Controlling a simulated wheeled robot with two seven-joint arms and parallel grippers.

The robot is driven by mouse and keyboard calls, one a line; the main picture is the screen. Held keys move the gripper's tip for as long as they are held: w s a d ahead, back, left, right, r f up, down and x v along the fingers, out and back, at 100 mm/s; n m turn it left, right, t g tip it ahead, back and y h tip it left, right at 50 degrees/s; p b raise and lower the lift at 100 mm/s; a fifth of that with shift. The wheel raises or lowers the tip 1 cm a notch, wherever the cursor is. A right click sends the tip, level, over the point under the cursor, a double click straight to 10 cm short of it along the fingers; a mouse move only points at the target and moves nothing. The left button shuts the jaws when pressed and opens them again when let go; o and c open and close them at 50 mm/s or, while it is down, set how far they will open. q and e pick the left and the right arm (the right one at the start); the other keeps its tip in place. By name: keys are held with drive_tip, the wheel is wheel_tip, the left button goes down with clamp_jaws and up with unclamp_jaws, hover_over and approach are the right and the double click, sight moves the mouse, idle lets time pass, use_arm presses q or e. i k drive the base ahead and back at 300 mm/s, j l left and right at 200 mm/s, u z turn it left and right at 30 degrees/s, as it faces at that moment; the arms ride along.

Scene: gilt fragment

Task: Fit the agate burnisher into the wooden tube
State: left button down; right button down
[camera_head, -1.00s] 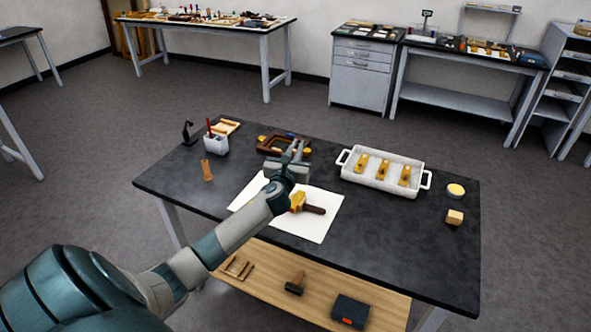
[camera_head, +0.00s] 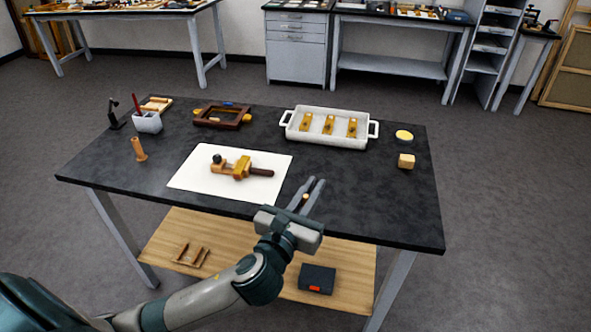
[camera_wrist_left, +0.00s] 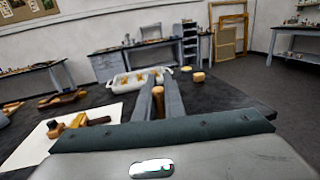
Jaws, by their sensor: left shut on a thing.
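My left gripper (camera_head: 313,184) is over the front right part of the dark table, in front of and to the right of the white sheet. The wooden tube (camera_head: 138,149) stands upright near the table's left side, well apart from the gripper. My right gripper is not in view.
A wooden tool with a dark handle (camera_head: 262,172) lies on the white sheet (camera_head: 200,181). A white tray (camera_head: 289,122) with several yellowish pieces, a wooden block (camera_head: 406,161) and a yellow-topped disc (camera_head: 404,135) are behind. A white pen cup (camera_head: 148,123) stands beyond the tube. The table's front right is clear.

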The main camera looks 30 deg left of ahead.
sight(142, 156)
drive_tip(key=u, duration=1.85)
